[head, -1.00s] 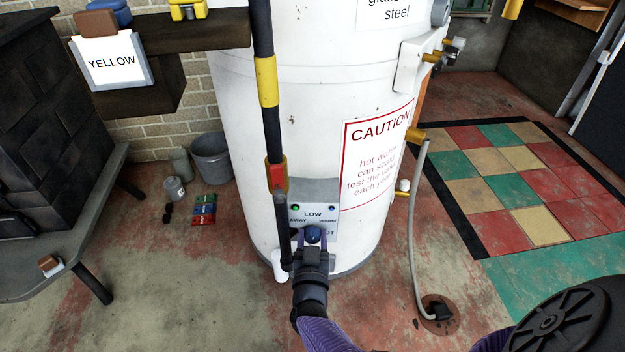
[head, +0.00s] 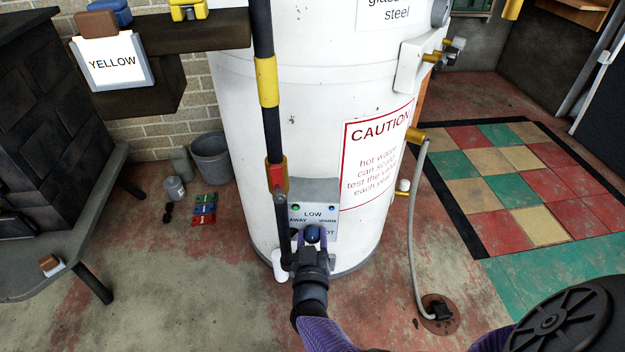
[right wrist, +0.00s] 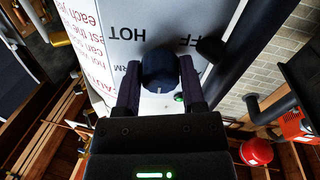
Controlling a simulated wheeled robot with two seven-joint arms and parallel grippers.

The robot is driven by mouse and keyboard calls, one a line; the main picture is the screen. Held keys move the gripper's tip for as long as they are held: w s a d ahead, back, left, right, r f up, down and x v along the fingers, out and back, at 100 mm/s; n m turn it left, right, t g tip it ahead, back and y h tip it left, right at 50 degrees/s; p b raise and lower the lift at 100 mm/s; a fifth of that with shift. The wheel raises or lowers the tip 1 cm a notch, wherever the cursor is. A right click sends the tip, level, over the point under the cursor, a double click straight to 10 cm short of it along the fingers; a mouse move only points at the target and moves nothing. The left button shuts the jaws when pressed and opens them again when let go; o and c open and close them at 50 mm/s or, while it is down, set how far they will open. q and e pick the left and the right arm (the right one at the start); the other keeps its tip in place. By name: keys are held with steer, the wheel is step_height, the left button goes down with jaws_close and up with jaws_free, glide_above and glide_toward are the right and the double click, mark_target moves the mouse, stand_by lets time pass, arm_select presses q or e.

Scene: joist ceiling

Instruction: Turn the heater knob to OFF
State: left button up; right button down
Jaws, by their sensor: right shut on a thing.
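The heater is a tall white tank (head: 300,120) with a grey control panel (head: 328,190) low on its front. The panel reads LOW at the top, with AWAY, WARM and HOT around the knob. My right gripper (head: 313,240) is shut on the dark blue knob (head: 313,234). In the right wrist view the knob (right wrist: 159,70) sits between the two fingers of my right gripper (right wrist: 160,85). HOT and part of OFF show beyond it. A white mark shows on the knob's near edge; its exact setting is hard to tell. My left gripper is not in view.
A black pipe (head: 270,130) with a yellow band runs down close to the panel's left side. A CAUTION sign (head: 375,155) is on the tank at right. A grey hose (head: 417,230) hangs at right. A grey bucket (head: 210,158) stands on the floor at left.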

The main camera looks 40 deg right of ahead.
mark_target(312, 239)
steer(key=shift+c, duration=2.3)
jaws_free()
steer(key=p+v, duration=0.2)
steer(key=v, duration=0.3)
steer(key=shift+s+a+r, duration=0.2)
steer(key=shift+a, duration=0.05)
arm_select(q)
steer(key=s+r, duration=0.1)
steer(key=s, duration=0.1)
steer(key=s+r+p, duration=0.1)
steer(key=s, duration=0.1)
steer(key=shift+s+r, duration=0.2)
arm_select(e)
steer(key=v, duration=0.4)
steer(key=shift+s+f, duration=0.15)
steer(key=shift+f, duration=0.1)
